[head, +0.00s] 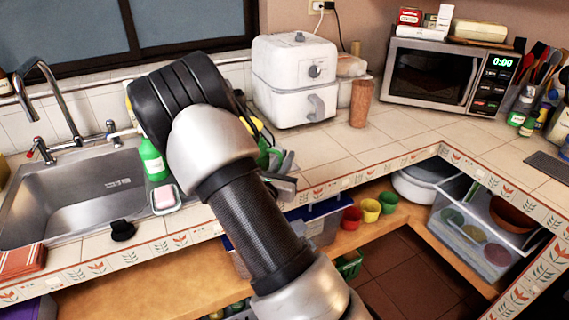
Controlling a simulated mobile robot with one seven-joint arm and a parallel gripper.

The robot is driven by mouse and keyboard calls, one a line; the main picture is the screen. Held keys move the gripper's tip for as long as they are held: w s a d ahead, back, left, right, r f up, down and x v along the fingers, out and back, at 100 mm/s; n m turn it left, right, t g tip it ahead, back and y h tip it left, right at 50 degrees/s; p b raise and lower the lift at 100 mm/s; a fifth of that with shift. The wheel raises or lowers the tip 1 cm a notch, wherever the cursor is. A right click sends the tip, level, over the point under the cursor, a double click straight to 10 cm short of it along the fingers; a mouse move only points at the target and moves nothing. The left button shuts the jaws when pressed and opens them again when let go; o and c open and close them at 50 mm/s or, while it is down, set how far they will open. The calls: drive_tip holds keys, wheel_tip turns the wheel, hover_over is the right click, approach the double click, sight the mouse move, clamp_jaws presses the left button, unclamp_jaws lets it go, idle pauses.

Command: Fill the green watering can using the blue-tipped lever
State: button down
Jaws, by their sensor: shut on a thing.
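The green watering can (264,153) shows only as a small green part behind my arm, just right of my wrist; the rest is hidden. My gripper (280,164) shows partly there as grey pieces and is shut on it, above the counter right of the sink. The metal faucet (50,85) arches over the left of the sink (75,195). A red-tipped lever (40,148) is at its left. The other lever (112,130) is at its right, near my arm; its blue tip cannot be made out.
A green bottle (153,160) and a pink sponge in a dish (165,197) stand between sink and arm. A white air fryer (295,78), a brown cup (361,102) and a microwave (430,75) line the back. The counter front right of my arm is clear.

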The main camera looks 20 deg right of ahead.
drive_tip(key=shift+f, duration=0.3)
drive_tip(key=shift+f, duration=0.1)
drive_tip(key=c, duration=1.8)
unclamp_jaws()
drive_tip(key=shift+c, duration=0.2)
